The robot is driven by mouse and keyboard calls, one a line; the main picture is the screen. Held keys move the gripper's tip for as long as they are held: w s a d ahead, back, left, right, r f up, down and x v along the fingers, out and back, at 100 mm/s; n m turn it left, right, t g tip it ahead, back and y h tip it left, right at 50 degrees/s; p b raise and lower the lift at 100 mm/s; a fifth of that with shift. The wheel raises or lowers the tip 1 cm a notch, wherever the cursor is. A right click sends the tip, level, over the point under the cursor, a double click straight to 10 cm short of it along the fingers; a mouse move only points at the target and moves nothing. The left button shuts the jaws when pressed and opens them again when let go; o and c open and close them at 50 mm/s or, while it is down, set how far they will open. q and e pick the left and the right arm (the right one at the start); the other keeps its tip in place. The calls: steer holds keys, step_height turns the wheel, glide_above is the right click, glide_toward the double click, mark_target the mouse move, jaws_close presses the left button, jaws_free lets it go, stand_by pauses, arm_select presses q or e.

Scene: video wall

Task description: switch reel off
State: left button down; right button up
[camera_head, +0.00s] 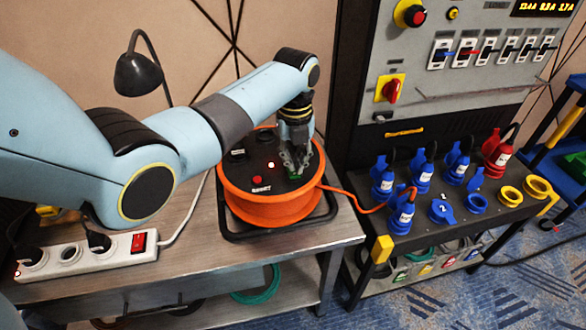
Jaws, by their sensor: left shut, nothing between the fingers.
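The orange cable reel (268,208) sits in a black frame on the metal table. Its black top face carries sockets, a glowing red light (271,165), a small red button (255,181) and a green rocker (295,177). My left gripper (296,170) points down over the right part of the reel's face, its fingertips shut and empty at the green rocker. I cannot tell whether they touch it. The fingers partly hide the rocker. My right gripper is not in view.
A white power strip (90,260) with a red switch lies at the table's left front. A black lamp (138,74) stands behind. At right is a grey panel (450,60) with breakers, above a bench of blue and red plugs (497,152). An orange cable runs there from the reel.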

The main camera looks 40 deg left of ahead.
mark_target(294, 174)
arm_select(q)
steer(key=shift+s+f+b, duration=0.1)
steer(key=shift+f+b, duration=0.55)
steer(key=shift+f, duration=0.45)
stand_by(0.4)
steer(key=shift+r+p, duration=0.85)
steer(key=shift+p, duration=0.15)
step_height(294, 174, up, 4)
steer(key=p, duration=0.3)
steer(key=shift+f+p, duration=0.25)
steer(key=shift+p, duration=0.1)
steer(key=shift+r, duration=0.9)
